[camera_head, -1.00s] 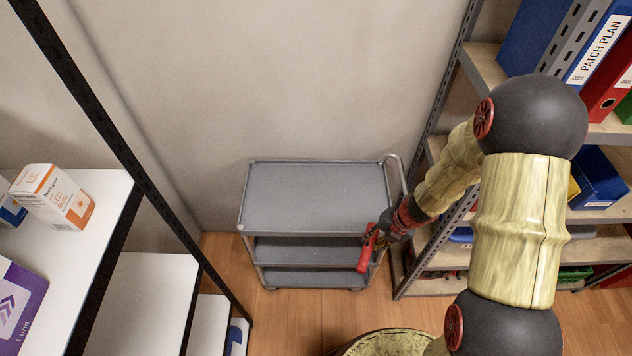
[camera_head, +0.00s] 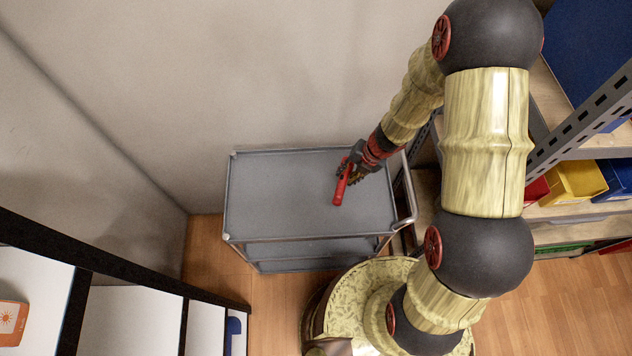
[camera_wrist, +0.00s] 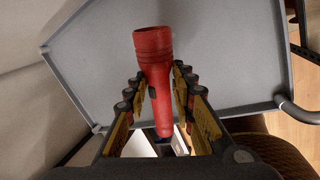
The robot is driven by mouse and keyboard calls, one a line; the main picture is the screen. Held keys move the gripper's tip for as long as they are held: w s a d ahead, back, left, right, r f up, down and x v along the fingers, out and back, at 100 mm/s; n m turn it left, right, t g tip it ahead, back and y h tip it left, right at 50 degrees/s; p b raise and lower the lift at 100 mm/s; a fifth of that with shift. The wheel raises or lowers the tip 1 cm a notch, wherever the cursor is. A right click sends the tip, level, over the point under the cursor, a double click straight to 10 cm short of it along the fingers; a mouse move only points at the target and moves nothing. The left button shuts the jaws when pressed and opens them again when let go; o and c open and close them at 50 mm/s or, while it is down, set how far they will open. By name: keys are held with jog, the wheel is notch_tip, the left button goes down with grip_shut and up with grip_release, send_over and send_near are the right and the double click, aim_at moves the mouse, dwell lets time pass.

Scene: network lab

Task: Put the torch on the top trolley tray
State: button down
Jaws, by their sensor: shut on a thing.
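The red torch (camera_head: 341,188) is held in my gripper (camera_head: 347,172), over the right part of the top trolley tray (camera_head: 270,195) in the head view. In the wrist view the torch (camera_wrist: 154,70) sits between the two fingers of my gripper (camera_wrist: 164,100), its wide head pointing away from the palm. The grey top tray (camera_wrist: 215,55) fills the background behind it and looks empty. I cannot tell how high the torch is above the tray.
The trolley has a lower tray (camera_head: 310,250) and a handle (camera_head: 408,195) on its right side. A shelf rack with bins (camera_head: 575,182) stands at the right. White shelves (camera_head: 130,320) stand at the lower left. A wall is behind the trolley.

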jog(key=w+a+f+b, duration=0.1)
jog(key=a+f, duration=0.1)
jog(key=w+a+f+b, duration=0.1)
jog(key=a+f, duration=0.2)
jog(key=w+a+f+b, duration=0.1)
jog(key=a+f, duration=0.1)
jog(key=a, duration=0.1)
jog(key=shift+a+f, duration=0.15)
jog(key=shift+d+b+x, duration=0.1)
jog(key=shift+b+x, duration=0.4)
jog(key=shift+x, duration=0.45)
jog(key=shift+d+b+x, duration=0.15)
jog(key=shift+b+x, duration=0.35)
jog(key=shift+x, duration=0.4)
jog(key=shift+s+f, duration=0.15)
jog(key=shift+f, duration=0.05)
jog(key=c, duration=1.5)
grip_release()
jog(key=shift+r, duration=0.1)
